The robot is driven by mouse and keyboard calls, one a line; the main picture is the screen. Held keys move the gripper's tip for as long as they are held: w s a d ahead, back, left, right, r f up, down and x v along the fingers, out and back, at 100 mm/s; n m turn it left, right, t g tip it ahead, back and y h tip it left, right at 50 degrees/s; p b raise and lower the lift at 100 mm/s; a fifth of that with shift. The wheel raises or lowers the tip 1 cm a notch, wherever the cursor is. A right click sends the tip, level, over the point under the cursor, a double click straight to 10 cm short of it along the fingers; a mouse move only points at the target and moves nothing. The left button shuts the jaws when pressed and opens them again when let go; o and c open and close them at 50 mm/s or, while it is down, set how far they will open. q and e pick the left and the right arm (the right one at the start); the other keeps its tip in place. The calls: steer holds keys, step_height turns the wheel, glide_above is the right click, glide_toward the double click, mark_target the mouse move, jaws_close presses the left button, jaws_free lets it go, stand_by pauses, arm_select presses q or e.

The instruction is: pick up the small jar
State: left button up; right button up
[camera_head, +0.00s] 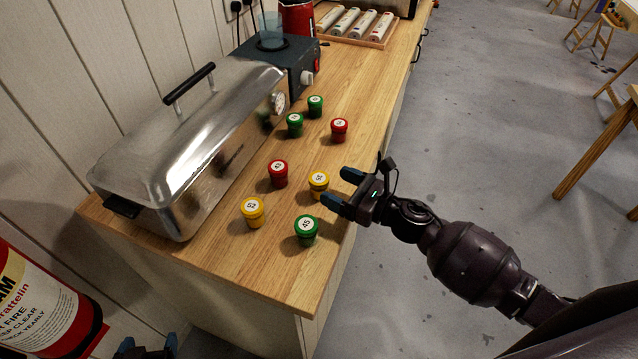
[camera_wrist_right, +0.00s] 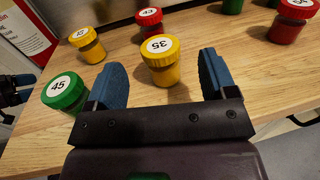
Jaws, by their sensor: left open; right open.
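Several small lidded jars with numbered white labels stand upright on the wooden counter. A yellow jar (camera_head: 319,186) is nearest my right gripper (camera_head: 338,190), which is open and empty. In the right wrist view this yellow jar, labelled 35 (camera_wrist_right: 164,74), stands ahead between the two blue fingertips. Around it are a green jar marked 45 (camera_head: 306,231), another yellow jar (camera_head: 252,213) and a red jar (camera_head: 278,175). Another red jar (camera_head: 339,131) and two green jars, one nearer (camera_head: 295,126) and one farther (camera_head: 316,107), stand behind. My left gripper (camera_head: 146,349) is open at the bottom edge, away from the jars.
A metal box with a black handle (camera_head: 190,140) lines the counter's wall side. A dark appliance (camera_head: 290,65) and a wooden tray (camera_head: 350,36) with several white cylinders are farther back. A red fire extinguisher (camera_head: 40,310) is at lower left. The counter's right edge is close to my right gripper.

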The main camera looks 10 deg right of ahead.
mark_target(328, 182)
steer(key=shift+p+x, duration=0.6)
steer(key=shift+x, duration=2.1)
steer(key=shift+f, duration=0.1)
steer(key=c, duration=1.1)
